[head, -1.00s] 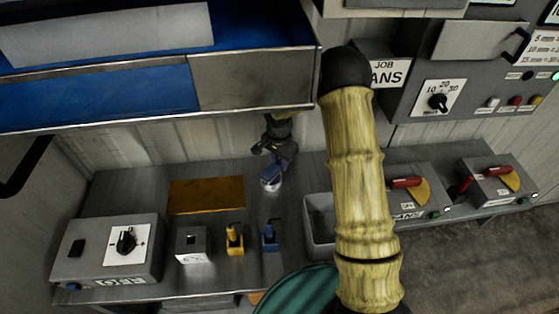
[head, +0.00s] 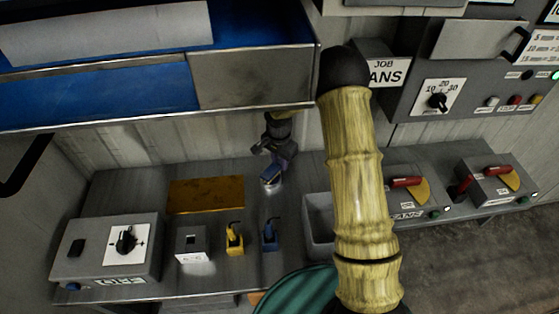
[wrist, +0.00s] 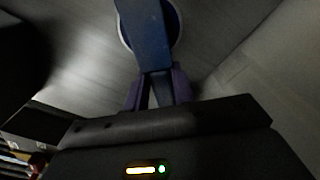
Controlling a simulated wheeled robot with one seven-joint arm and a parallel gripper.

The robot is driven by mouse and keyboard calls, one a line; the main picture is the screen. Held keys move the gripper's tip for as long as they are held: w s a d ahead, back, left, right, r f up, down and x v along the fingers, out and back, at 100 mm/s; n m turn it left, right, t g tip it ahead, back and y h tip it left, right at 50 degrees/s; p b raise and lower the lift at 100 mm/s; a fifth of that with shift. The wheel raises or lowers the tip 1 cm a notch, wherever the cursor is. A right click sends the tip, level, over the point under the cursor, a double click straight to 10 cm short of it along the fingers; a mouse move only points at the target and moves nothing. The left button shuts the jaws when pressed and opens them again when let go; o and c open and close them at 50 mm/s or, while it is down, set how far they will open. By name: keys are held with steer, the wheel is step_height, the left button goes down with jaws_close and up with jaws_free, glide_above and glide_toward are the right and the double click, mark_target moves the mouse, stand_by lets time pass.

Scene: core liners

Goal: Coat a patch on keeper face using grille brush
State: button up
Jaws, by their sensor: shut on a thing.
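My gripper (head: 272,158) is low over the back of the grey bench. It is shut on a blue handle-like piece (head: 271,174), which I take for the brush. In the wrist view the purple fingers (wrist: 157,92) close on the flat blue piece (wrist: 150,40). A round, pale-rimmed thing (wrist: 176,20) shows behind its far end; whether they touch I cannot tell. The brush tip is hidden. I cannot tell which surface is the keeper face; a flat orange-brown plate (head: 205,194) lies on the bench to the left.
A yellow tool (head: 234,240) and a blue tool (head: 270,236) stand at the bench front, beside a grey block (head: 192,244) and a dial box (head: 110,250). A grey bin (head: 320,228) stands to the right. A blue-lined shelf (head: 120,92) overhangs the bench.

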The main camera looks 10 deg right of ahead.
mark_target(279, 162)
steer(key=shift+s, duration=0.1)
stand_by(0.3)
steer(key=shift+r+p, duration=2.35)
steer(key=shift+r, duration=1.2)
steer(key=shift+r, duration=0.1)
